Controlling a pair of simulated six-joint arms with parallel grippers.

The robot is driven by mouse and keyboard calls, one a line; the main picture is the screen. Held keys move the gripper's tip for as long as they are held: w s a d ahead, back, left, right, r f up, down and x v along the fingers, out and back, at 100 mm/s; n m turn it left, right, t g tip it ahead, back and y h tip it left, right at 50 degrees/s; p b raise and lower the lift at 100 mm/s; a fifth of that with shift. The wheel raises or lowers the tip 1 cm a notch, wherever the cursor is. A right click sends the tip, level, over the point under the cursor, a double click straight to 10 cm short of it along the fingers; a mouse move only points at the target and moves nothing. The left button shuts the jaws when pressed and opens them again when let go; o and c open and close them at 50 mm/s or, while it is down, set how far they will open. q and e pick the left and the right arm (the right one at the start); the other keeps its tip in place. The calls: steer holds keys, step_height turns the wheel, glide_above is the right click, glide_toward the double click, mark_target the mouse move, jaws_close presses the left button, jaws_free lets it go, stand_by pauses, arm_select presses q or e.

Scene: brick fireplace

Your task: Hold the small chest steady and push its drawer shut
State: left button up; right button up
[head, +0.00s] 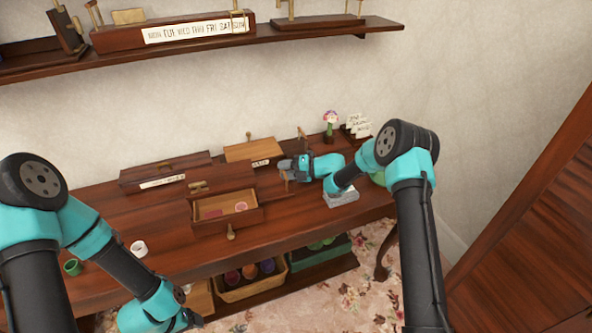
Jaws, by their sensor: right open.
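The small chest (224,178) is dark reddish wood and stands on the wooden table. Its drawer (236,221) is pulled out toward the front, with a brass knob (231,233) on its face. A few small pinkish items lie inside the drawer. My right gripper (286,170) is open and empty, a little to the right of the chest and apart from it. My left gripper (188,319) is low at the bottom edge, in front of the table and away from the chest. Its fingers are too small and unclear to read.
A dark labelled box (163,178) is left of the chest, and a lighter wooden box (254,150) is behind it. A grey block (341,197) sits under my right arm. A white cup (139,248) and green cup (73,267) stand left. A basket (250,287) is below.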

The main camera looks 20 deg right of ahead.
steer(key=shift+w+a+f, duration=0.1)
steer(key=shift+w+a, duration=0.1)
steer(key=shift+a, duration=0.25)
jaws_close()
stand_by(0.5)
